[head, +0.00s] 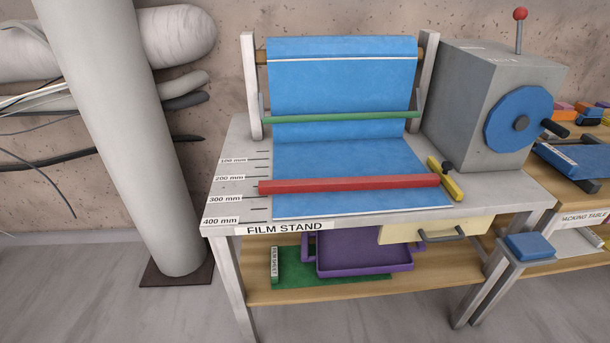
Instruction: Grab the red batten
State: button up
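The red batten (350,184) is a long straight bar in the head view. It lies across the blue film (345,155) on top of the film stand (500,198), near the 200–300 mm marks. Its left end reaches past the film's left edge onto the grey top. Its right end lies close to a yellow piece (446,180) with a dark knob; I cannot tell whether they touch. My gripper is not in view.
A green bar (340,116) crosses the film behind the batten, between two uprights. A grey box (480,95) with a blue disc and a red-knobbed lever stands right. A thick column (125,120) rises left. A purple tray (365,258) sits on the lower shelf.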

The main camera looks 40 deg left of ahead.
aim_at(414, 180)
jog(key=u, duration=0.6)
jog(key=i, duration=0.85)
jog(key=u, duration=0.75)
jog(key=i, duration=0.3)
jog(key=u, duration=0.2)
